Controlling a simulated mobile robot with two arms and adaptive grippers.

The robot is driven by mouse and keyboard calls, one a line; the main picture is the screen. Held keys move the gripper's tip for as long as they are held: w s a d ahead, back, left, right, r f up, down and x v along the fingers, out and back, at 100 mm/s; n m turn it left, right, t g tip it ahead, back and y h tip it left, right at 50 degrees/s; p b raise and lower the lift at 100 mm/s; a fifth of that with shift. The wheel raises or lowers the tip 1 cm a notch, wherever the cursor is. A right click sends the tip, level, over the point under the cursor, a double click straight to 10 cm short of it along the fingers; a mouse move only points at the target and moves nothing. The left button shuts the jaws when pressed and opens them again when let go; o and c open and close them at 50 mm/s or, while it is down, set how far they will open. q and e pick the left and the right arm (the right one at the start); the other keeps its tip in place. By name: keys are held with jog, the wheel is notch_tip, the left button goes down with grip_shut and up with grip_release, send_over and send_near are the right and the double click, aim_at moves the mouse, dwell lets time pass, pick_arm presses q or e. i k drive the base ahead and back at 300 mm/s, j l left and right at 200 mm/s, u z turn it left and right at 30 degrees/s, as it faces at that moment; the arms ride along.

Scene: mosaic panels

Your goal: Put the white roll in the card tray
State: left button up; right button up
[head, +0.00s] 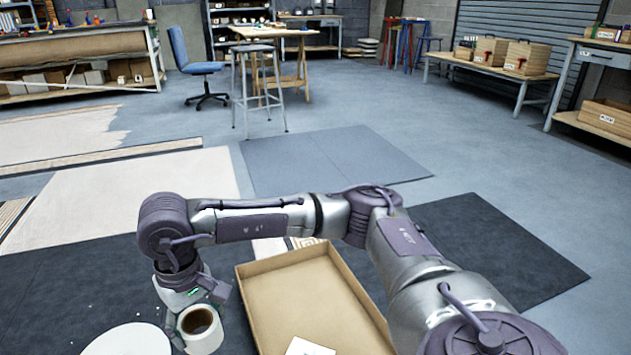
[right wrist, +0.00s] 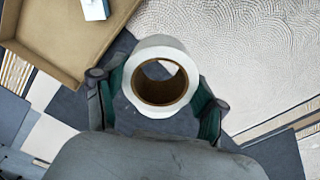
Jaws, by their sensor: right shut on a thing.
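The white roll (head: 205,346) has a brown inner core and is held in my right gripper (head: 196,306) in the head view, left of the card tray. In the right wrist view the roll (right wrist: 160,43) sits between both fingers of my right gripper (right wrist: 157,98), its open end facing the camera. The card tray (head: 300,292) is a shallow brown box in the lower middle of the head view. Its corner also shows at the top left of the right wrist view (right wrist: 62,42). The roll is outside the tray. My left gripper is not in view.
A small white block (head: 308,347) lies in the tray's near part. A flat white disc (head: 130,341) is at the lower left. Dark and pale panels cover the floor around the tray. A stool (head: 258,90) and a blue chair (head: 190,62) stand far back.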

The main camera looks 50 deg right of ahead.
aim_at(290, 326)
jog(key=i+j+z, duration=0.1)
jog(key=i+z, duration=0.3)
jog(key=i+j+z, duration=0.2)
jog(key=z, duration=0.25)
jog(key=i+j+z, duration=0.5)
jog(key=j+z, duration=0.15)
jog(key=z, duration=0.15)
jog(key=i+j+z, duration=0.2)
jog(key=i+z, duration=0.15)
jog(key=i+j+z, duration=0.3)
